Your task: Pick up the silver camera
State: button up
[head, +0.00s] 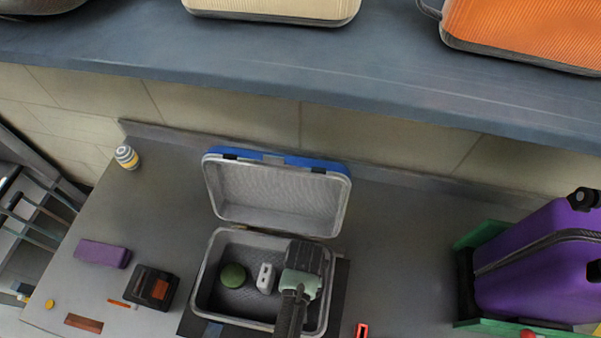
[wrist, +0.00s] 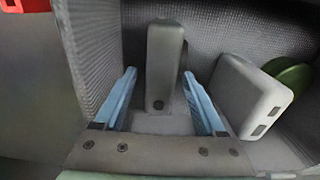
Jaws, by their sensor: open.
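A grey, rounded, upright object (wrist: 163,48) with a small dark round spot stands in the case in the wrist view; it looks like the silver camera. My gripper (wrist: 159,76) is open, with its blue fingers on the left and right of this object. I cannot tell if they touch it. In the head view my gripper (head: 304,258) is over the right part of the open case (head: 204,268) and hides the object.
A pale block with two dark slots (wrist: 250,98) is close right of my right finger, with a green round thing (wrist: 288,75) beyond. The case wall (wrist: 88,50) is close on the left. The raised lid (head: 275,195) stands behind. A purple suitcase (head: 535,260) is right.

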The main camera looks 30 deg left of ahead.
jog(key=shift+c, duration=0.3)
grip_shut()
jog(key=shift+r, duration=0.15)
